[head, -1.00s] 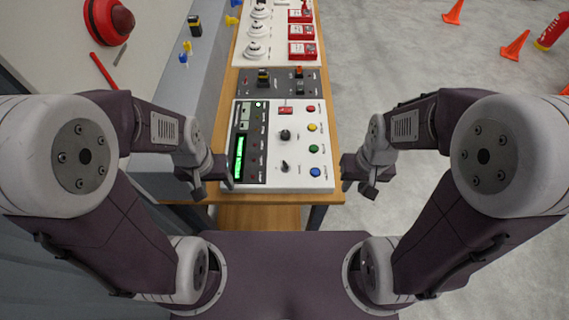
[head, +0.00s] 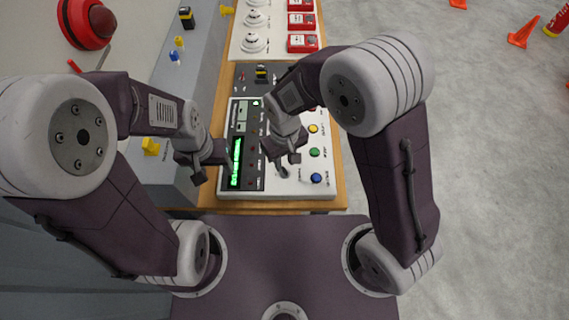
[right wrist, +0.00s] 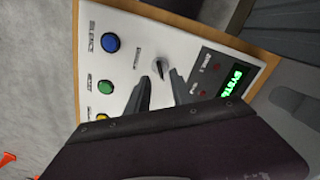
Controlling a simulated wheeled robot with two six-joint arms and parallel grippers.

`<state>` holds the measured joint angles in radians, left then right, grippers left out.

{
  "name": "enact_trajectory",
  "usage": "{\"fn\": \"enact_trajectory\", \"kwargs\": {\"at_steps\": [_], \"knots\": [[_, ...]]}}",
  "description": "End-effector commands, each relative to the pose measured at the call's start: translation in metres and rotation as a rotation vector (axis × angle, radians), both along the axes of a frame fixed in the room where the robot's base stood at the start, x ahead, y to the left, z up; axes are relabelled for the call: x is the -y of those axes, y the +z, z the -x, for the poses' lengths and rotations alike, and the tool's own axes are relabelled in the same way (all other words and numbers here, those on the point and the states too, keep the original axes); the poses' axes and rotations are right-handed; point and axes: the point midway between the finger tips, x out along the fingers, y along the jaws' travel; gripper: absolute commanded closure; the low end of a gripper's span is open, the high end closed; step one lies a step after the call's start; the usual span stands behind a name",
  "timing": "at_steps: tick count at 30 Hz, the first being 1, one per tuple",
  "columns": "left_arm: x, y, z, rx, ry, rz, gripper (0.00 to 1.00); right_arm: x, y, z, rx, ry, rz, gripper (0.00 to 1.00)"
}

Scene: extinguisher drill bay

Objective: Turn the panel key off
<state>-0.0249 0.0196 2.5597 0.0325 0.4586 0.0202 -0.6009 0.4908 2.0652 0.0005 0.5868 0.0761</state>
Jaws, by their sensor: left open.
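The white control panel (head: 300,188) lies on the wooden table in front of me. Its small key switch (head: 283,171) sits near the panel's lower middle. The key also shows in the right wrist view (right wrist: 160,67), just beyond the fingertips. My right gripper (head: 284,160) hovers over the panel by the key. In the right wrist view its two fingers (right wrist: 160,78) are apart with nothing between them. The upper knob is hidden behind my right arm. My left gripper (head: 203,170) is open and empty, left of the panel's green display (head: 236,160).
Blue (head: 316,178), green (head: 314,152) and yellow (head: 313,128) buttons line the panel's right side. A grey module (head: 240,82), white detectors (head: 253,42) and red call points (head: 302,43) stand farther back.

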Motion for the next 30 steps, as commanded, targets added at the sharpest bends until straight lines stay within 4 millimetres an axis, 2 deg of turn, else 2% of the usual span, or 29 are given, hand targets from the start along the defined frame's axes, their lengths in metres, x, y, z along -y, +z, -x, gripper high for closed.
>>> {"fn": "enact_trajectory", "kwargs": {"at_steps": [3, 6, 14, 15, 18, 30], "knots": [[0.000, 0.002, 0.000, 0.000, 0.000, 0.000, 0.42, 0.000, -0.019, 0.001, -0.003, 0.000, 0.002, 0.73], [0.000, 0.002, 0.000, 0.000, 0.000, 0.000, 0.42, 0.000, -0.029, 0.001, -0.001, 0.000, 0.001, 0.73], [0.000, 0.002, 0.000, 0.000, 0.000, 0.000, 0.42, 0.000, -0.032, 0.000, 0.001, -0.001, 0.000, 0.73], [0.000, 0.002, 0.000, 0.000, 0.000, 0.000, 0.42, 0.000, -0.032, 0.000, 0.001, -0.001, 0.000, 0.76], [0.000, 0.002, 0.000, 0.000, 0.000, 0.000, 0.42, 0.000, -0.032, 0.000, 0.001, -0.001, 0.000, 1.00], [0.000, 0.004, 0.000, 0.000, 0.000, 0.000, 0.42, 0.000, -0.031, 0.000, 0.000, 0.034, 0.000, 1.00]]}}
